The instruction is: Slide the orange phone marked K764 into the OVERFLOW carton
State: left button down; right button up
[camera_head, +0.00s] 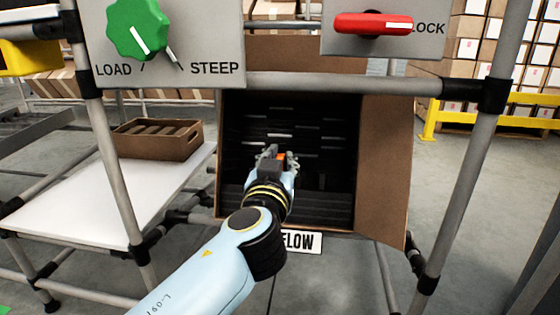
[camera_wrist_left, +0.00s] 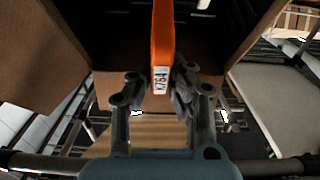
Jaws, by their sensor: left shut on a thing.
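The orange phone (camera_wrist_left: 163,38) is upright on edge in the left wrist view, its white K764 label facing the camera. My left gripper (camera_wrist_left: 160,88) is shut on the phone, one finger on each side. In the head view my left gripper (camera_head: 277,160) is at the open mouth of the OVERFLOW carton (camera_head: 385,160), with only a bit of orange showing between its fingers. The carton is tilted, with a dark slotted interior. My right gripper is not in view.
A green knob (camera_head: 137,28) marked LOAD and STEEP and a red LOCK handle (camera_head: 373,24) sit above the carton. A grey bar (camera_head: 330,84) crosses its top. A brown crate (camera_head: 158,138) stands on a white table (camera_head: 110,190) at left.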

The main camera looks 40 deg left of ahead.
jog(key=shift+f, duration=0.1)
pick_arm(q)
jog(key=shift+w+a+f+b, duration=0.3)
jog(key=shift+w, duration=0.2)
jog(key=shift+w+a+f+b, duration=0.25)
jog(key=shift+w+a, duration=0.05)
jog(key=shift+w, duration=0.2)
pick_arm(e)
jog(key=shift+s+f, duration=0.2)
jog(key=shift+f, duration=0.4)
pick_arm(q)
jog(key=shift+w, duration=0.1)
jog(key=shift+w+a+f+b, duration=0.3)
jog(key=shift+w+a, duration=0.05)
jog(key=shift+w, duration=0.15)
jog(key=shift+w+a+f+b, duration=0.25)
jog(key=shift+w+a+b, duration=0.05)
jog(key=shift+w, duration=0.2)
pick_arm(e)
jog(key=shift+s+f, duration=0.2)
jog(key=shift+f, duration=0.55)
pick_arm(q)
jog(key=shift+f, duration=0.1)
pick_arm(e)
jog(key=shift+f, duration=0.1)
